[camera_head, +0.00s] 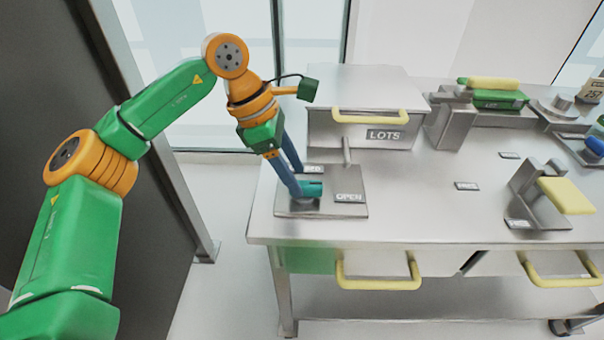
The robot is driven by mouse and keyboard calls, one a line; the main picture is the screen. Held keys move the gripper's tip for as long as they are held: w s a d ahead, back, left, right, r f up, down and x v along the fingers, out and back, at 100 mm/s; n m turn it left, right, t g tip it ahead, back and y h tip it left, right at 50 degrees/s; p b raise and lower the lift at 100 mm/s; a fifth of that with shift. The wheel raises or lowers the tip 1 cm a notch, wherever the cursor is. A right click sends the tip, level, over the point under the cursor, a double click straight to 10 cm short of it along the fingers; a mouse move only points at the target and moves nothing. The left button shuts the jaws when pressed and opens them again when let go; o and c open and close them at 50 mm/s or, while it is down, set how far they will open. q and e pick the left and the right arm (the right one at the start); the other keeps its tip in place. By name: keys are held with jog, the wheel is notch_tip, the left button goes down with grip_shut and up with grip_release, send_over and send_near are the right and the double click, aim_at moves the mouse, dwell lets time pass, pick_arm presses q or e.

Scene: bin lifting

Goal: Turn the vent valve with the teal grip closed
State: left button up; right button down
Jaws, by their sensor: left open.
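The vent valve's teal grip (313,188) sits low over a grey metal plate (330,208) at the left end of the workbench. The grip points right, toward the label reading OPEN (349,197). Another label (313,169), partly covered and ending in "SED", lies behind the grip. My left gripper (297,183) points down at the valve with its blue fingers apart. One fingertip is at the near left end of the grip, the other behind it. I cannot tell whether they touch the grip. My right gripper is out of view.
A metal box labelled LOTS (385,135) with a yellow handle stands just behind the valve. A metal bracket with a yellow pad (566,195) stands at right. Drawers with yellow handles (380,283) hang under the bench's front edge.

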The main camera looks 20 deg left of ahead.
aim_at(302, 183)
pick_arm(q)
jog(key=x, duration=0.2)
jog(key=shift+w+d+f, duration=0.1)
jog(key=shift+w+f, duration=0.1)
jog(key=shift+f, duration=0.05)
jog(key=shift+w+f, duration=0.2)
jog(key=shift+w, duration=0.05)
jog(key=shift+s, duration=0.1)
jog(key=shift+s+r, duration=0.1)
jog(key=c, duration=0.4)
grip_shut()
